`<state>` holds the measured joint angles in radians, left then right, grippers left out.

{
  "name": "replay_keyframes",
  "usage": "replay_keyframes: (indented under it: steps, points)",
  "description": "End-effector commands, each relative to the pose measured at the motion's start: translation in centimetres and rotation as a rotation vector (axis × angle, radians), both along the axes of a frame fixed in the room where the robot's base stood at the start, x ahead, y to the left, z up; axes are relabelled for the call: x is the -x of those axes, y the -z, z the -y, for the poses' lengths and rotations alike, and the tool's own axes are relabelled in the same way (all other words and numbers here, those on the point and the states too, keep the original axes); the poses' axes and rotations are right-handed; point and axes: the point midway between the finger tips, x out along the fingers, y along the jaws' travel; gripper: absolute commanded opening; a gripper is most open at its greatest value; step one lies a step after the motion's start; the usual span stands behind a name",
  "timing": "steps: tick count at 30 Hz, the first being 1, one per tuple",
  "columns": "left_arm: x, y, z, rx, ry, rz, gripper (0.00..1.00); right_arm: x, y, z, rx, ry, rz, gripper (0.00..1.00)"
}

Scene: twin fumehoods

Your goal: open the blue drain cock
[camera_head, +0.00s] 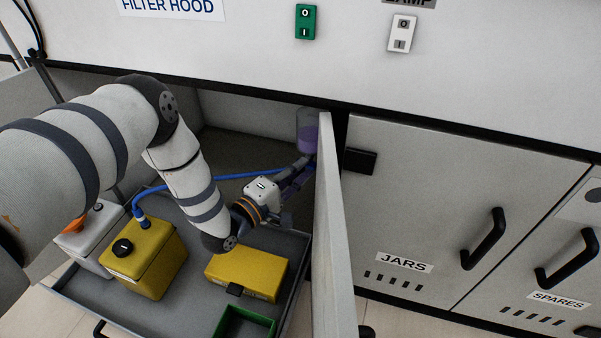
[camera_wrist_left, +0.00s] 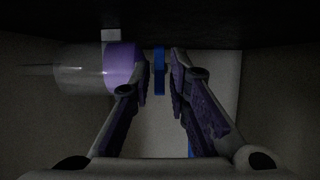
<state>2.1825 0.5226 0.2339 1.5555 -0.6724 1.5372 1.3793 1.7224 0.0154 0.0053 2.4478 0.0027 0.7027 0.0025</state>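The blue drain cock (camera_wrist_left: 159,72) shows in the left wrist view as a narrow upright blue bar. It stands between the fingertips of my left gripper (camera_wrist_left: 160,75), with a small gap visible on each side. That gripper is open and reaches into the dim cupboard. In the head view, my left gripper (camera_head: 300,174) is beside the open door, below a clear vessel with purple contents (camera_head: 307,134). The vessel (camera_wrist_left: 98,68) lies left of the fingers in the wrist view. The cock cannot be made out in the head view. My right gripper is not in view.
The open door panel (camera_head: 334,240) stands close right of my left gripper. A grey tray (camera_head: 190,315) below holds a yellow can (camera_head: 146,262), a white can (camera_head: 92,240), a yellow box (camera_head: 246,270) and a green bin (camera_head: 244,325). A blue hose (camera_head: 215,180) runs from the yellow can.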

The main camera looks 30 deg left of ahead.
Motion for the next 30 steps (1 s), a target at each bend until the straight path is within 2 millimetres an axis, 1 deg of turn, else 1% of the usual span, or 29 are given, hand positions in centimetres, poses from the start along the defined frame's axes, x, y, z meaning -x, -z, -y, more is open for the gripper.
replay_keyframes:
  steps: [7, 8, 9, 10, 22, 26, 30]
  points:
    - [-0.2, -0.1, 0.0, 0.000, 0.000, 0.000, 0.17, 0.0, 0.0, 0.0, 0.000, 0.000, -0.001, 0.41]
    - [-0.2, -0.1, 0.0, 0.000, 0.000, 0.000, 0.12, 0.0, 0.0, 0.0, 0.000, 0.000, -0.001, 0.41]
    - [-0.2, -0.1, 0.0, 0.000, 0.000, 0.000, 0.03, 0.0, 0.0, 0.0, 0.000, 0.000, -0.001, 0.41]
    - [-0.2, -0.1, 0.0, 0.000, 0.000, 0.000, 0.00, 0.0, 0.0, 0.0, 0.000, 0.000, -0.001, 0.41]
    - [-0.1, 0.1, 0.0, 0.031, 0.000, 0.008, 0.00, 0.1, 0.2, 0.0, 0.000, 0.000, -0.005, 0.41]
    - [-0.1, 0.3, -0.1, 0.089, -0.002, 0.024, 0.00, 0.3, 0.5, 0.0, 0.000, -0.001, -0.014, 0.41]
    - [-0.1, 0.5, -0.1, 0.190, -0.003, 0.048, 0.00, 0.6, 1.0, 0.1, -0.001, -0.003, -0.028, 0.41]
